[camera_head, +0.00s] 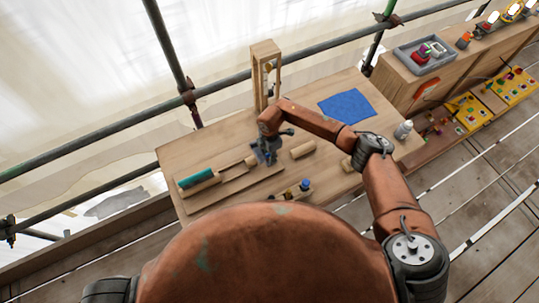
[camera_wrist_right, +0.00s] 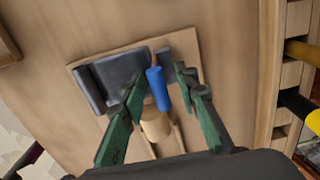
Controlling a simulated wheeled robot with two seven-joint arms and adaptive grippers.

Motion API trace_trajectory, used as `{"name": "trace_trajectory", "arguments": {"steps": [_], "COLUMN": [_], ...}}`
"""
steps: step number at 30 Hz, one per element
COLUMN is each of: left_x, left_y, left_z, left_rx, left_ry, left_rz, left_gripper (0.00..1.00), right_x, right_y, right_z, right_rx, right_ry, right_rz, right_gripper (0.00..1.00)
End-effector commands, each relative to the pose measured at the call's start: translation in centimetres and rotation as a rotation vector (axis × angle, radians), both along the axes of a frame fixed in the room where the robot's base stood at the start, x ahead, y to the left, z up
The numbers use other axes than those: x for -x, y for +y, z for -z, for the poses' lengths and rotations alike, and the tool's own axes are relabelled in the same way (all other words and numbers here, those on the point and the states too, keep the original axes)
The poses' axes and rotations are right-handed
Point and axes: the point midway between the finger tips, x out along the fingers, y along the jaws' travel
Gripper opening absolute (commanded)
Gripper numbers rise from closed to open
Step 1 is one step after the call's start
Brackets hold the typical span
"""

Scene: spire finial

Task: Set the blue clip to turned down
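The blue clip (camera_wrist_right: 157,88) shows in the right wrist view as a short blue bar, over a pale board (camera_wrist_right: 182,45) beside a dark grey metal piece (camera_wrist_right: 114,76). A light wooden cylinder (camera_wrist_right: 155,123) lies just below it in the picture. My right gripper (camera_wrist_right: 160,88) is open, with one green finger on each side of the clip. Gaps show between the fingers and the clip. In the head view my right gripper (camera_head: 266,154) is low over the workbench (camera_head: 225,140) and hides most of what is under it. My left gripper is not in view.
A wooden frame (camera_head: 277,84) stands at the bench's back. A teal roll (camera_head: 196,178) lies on the left, a loose wooden cylinder (camera_head: 303,149) right of the gripper. A blue cloth (camera_head: 346,106) and white bottle (camera_head: 403,130) are farther right. Scaffold pipes (camera_head: 120,127) run behind.

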Motion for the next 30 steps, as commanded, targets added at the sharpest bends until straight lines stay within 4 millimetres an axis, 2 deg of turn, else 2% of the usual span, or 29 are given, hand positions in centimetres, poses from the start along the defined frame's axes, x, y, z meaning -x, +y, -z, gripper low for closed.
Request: {"name": "trace_trajectory", "arguments": {"steps": [2,14,30], "left_x": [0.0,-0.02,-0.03], "left_y": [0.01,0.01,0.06], "left_z": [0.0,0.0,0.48], "left_rx": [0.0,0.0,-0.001], "left_ry": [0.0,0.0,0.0], "left_rz": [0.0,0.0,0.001], "left_gripper": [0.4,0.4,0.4], "right_x": [0.03,0.04,-0.02], "right_y": [0.01,0.02,0.17], "right_z": [0.0,-0.03,0.07], "right_rx": [0.0,-0.001,0.006], "right_ry": [0.0,0.001,0.019], "right_rz": [0.0,0.0,0.0], "right_gripper": [0.28,0.0,0.0]}}
